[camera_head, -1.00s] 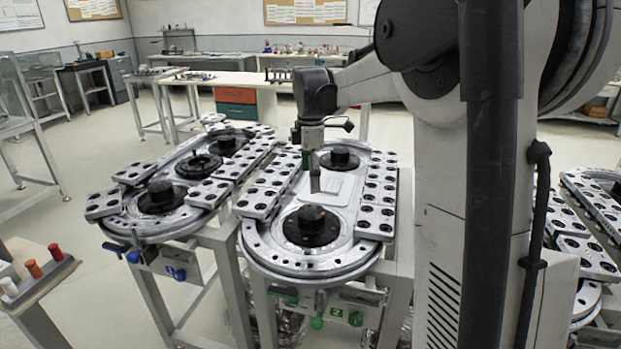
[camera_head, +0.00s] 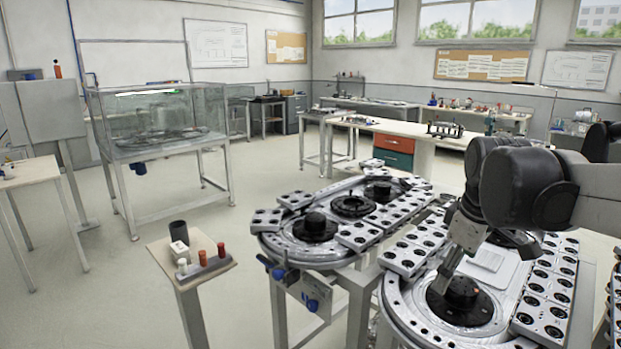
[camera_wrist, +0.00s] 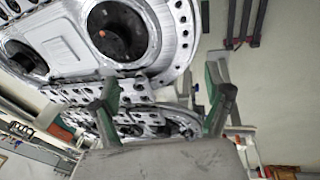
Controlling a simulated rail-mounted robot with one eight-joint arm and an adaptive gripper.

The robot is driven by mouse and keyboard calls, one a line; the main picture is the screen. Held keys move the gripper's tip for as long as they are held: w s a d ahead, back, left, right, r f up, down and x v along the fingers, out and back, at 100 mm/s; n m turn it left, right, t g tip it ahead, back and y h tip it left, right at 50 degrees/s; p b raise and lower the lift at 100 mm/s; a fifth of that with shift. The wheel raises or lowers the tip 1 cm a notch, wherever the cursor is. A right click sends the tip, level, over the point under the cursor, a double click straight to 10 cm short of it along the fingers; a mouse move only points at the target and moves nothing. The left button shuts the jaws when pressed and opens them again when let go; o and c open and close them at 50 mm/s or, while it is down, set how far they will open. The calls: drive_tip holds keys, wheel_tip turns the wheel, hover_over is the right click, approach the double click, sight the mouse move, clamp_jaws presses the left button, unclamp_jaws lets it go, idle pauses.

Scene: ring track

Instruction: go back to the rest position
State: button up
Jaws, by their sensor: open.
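My gripper (camera_head: 447,268) hangs from my arm at the right of the head view, over the nearer ring track (camera_head: 398,300). In that view its tip overlaps the black hub (camera_head: 460,300); I cannot tell the gap between them. In the wrist view my gripper (camera_wrist: 160,98) shows two green-and-dark fingers spread wide, with nothing between them. The ring track (camera_wrist: 178,60) fills the top left of the wrist view, with its dark hub (camera_wrist: 118,32).
A second ring track (camera_head: 275,240) stands to the left. A small stand (camera_head: 160,250) with coloured pegs and a dark cup is nearer. A glass-walled case (camera_head: 160,115) stands at the back left. Open floor (camera_head: 110,290) lies at the left.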

drive_tip(key=s+a+f+m+t, duration=0.2)
drive_tip(key=s+a+f+m, duration=0.1)
drive_tip(key=s, duration=0.4)
drive_tip(key=s+a+f+m+t, duration=0.2)
drive_tip(key=s+a+m, duration=0.3)
drive_tip(key=s, duration=0.3)
drive_tip(key=shift+f+y, duration=0.3)
drive_tip(key=shift+f, duration=0.35)
drive_tip(key=shift+s, duration=0.1)
drive_tip(key=shift+c, duration=0.3)
